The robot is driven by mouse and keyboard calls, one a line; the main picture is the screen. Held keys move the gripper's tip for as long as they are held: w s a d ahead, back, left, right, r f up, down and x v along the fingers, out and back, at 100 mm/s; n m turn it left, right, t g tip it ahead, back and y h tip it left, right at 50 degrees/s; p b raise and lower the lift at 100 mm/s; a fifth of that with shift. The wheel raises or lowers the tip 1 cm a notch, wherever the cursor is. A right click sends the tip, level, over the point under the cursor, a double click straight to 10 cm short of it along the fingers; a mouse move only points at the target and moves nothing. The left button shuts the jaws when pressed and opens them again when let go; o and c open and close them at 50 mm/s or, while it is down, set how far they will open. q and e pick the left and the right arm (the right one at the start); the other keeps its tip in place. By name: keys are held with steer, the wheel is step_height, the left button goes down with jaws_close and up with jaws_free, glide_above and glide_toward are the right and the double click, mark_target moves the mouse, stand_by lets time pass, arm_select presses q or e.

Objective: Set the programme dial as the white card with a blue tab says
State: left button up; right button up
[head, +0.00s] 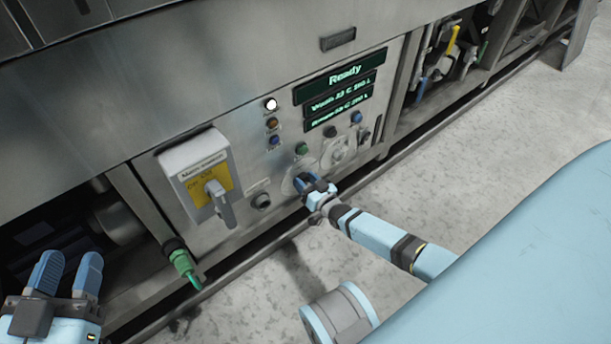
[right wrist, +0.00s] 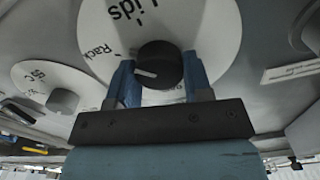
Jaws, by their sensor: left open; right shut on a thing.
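The programme dial is a black knob (right wrist: 158,66) with a white pointer line, on a round white plate (right wrist: 198,28) in the right wrist view. The words "Lids" and part of "Rack" show on the plate; other lettering is hidden by my gripper. My right gripper (head: 309,182) is shut on the knob, one blue finger on each side. In the head view the gripper covers most of this dial. My left gripper (head: 70,270) is open and empty at the lower left, apart from the panel. No white card with a blue tab shows in either view.
A second dial (head: 340,152) sits close by on the panel. A lit display (head: 345,75) reads "Ready" above two programme lines. A main switch (head: 215,190) with a grey handle on yellow sticks out at left. Coloured buttons (head: 302,149) are near the dial. A rail runs along the floor.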

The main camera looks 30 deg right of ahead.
steer(key=shift+m, duration=0.9)
steer(key=m, duration=0.2)
steer(key=shift+d+m, duration=0.1)
steer(key=shift+m, duration=0.3)
steer(key=m, duration=0.3)
steer(key=shift+f, duration=0.1)
steer(key=shift+m, duration=0.8)
steer(key=o, duration=0.9)
